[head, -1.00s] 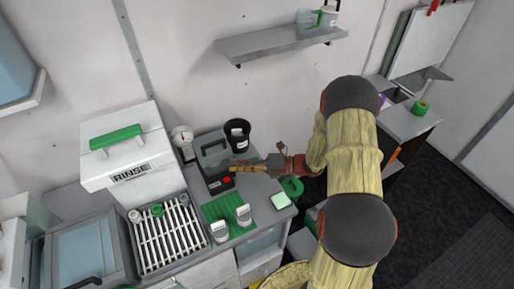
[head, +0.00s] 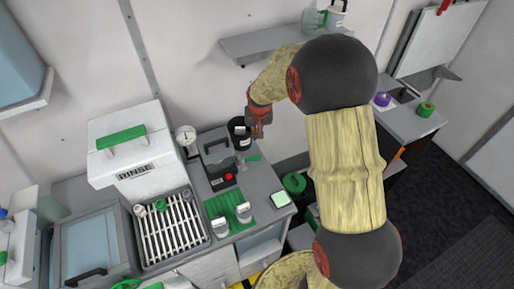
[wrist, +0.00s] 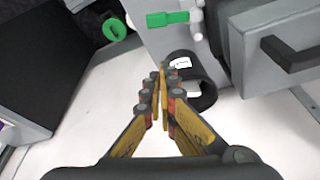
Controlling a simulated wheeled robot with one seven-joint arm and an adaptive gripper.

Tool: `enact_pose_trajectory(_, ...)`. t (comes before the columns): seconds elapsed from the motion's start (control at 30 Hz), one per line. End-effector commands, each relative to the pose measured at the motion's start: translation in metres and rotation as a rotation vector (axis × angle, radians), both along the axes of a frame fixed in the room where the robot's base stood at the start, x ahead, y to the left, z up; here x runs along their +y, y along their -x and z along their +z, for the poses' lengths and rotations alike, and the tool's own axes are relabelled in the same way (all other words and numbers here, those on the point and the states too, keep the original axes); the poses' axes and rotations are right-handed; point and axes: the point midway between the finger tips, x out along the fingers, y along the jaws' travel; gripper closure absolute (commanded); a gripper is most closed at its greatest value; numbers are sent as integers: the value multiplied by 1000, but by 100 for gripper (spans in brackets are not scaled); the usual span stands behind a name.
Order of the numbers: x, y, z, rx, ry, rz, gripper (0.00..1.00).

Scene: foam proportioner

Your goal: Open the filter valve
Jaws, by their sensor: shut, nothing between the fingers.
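A small green handle (head: 251,158), which looks like a valve lever, sits at the right side of a dark grey device with a red button (head: 219,170) on the counter. In the wrist view the green lever (wrist: 167,18) lies sideways, joined to a white fitting at its right. I cannot tell for sure that it is the filter valve. My gripper (head: 257,136) is above the back of the counter, beside the black cup. In the wrist view my gripper (wrist: 161,72) is shut and empty, its fingertips apart from the lever in the picture.
A black cup (head: 239,138) with a white label stands close by; it also shows in the wrist view (wrist: 207,98). A pressure gauge (head: 185,134), RINSE box (head: 132,167) and wall shelf (head: 265,45) are nearby. A round green object (head: 294,184) is below right.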

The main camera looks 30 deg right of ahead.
Motion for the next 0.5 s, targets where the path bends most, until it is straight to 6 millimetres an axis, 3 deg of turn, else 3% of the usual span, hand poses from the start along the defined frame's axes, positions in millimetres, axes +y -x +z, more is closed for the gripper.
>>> enact_pose_trajectory(0.27,-2,-8,-7,-13,33,95,100)
enact_pose_trajectory(0.5,-5,-19,-44,-10,31,92,100)
